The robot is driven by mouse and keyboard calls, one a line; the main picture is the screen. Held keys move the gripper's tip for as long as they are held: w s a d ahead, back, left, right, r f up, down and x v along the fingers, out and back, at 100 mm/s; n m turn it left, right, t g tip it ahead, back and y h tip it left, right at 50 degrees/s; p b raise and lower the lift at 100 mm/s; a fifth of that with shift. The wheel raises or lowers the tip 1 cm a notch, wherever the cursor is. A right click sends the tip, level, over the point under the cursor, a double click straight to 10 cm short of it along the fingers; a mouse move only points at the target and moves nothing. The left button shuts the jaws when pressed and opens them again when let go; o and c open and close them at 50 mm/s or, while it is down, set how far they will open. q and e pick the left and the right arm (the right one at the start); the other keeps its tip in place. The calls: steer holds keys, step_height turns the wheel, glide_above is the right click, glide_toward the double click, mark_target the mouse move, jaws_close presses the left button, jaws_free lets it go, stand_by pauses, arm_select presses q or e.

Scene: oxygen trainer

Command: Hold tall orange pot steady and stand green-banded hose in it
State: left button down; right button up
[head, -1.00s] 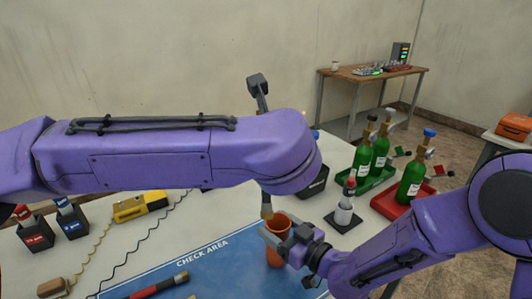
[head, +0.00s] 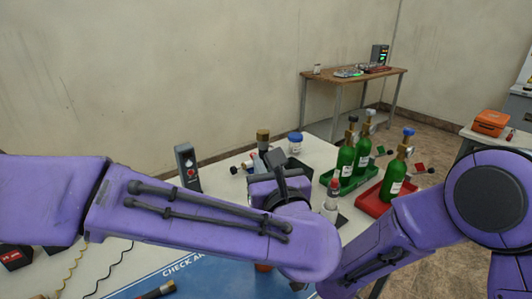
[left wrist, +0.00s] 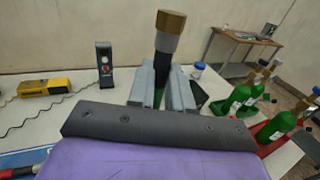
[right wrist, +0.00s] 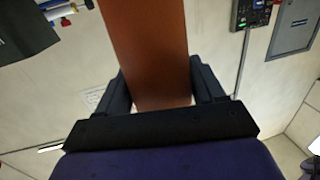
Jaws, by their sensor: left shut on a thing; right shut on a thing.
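My left gripper (left wrist: 160,88) is shut on the hose (left wrist: 163,50), a dark upright tube with a brass end cap. The cap shows above my left wrist in the head view (head: 263,138), but any green band is hard to make out. The tall orange pot (right wrist: 148,50) fills the middle of the right wrist view, between the fingers of my right gripper (right wrist: 155,92), which is shut on it. In the head view only a sliver of the pot (head: 263,267) shows below my left arm. The pot's mouth and the hose's lower end are hidden, so I cannot tell whether the hose is inside.
A grey meter (head: 187,168) and a blue-lidded jar (head: 295,143) stand behind. Green bottles stand in a green tray (head: 330,182) and a red tray (head: 366,203) at right. A yellow device (left wrist: 45,86) lies at left. The blue check-area mat (head: 150,284) is partly covered by my arm.

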arm_select(q)
step_height(320, 180, down, 11)
stand_by(0.9)
steer(key=shift+f, duration=0.1)
steer(key=c, duration=1)
jaws_free()
steer(key=shift+o, duration=0.2)
steer(key=v, duration=1.2)
arm_select(e)
steer(key=o, duration=1.1)
steer(key=shift+o, duration=0.2)
